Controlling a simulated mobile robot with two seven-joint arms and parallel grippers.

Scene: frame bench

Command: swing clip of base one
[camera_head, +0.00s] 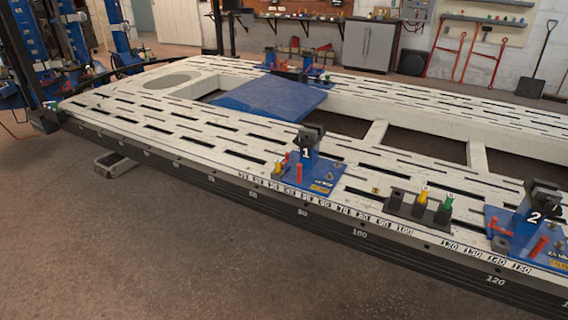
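Base one (325,180) is a blue plate with an upright post marked "1", standing on the near rail of the white slotted frame bench (215,130). A dark clip (311,136) sits at the top of the post. I cannot tell whether it is swung open or closed. A red pin (299,172) and a yellow-topped piece (277,167) stand at its left side. Base two (515,228), a similar blue base marked "2", stands at the right edge, with a dark clip (542,192) on top. Neither of my grippers is in view.
A dark holder (405,208) with yellow and green pieces stands between the two bases. A blue panel (268,97) lies across the frame bench, and more blue bases (298,72) stand on its far rail. The floor (150,250) in front is clear, apart from a small foot under the bench.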

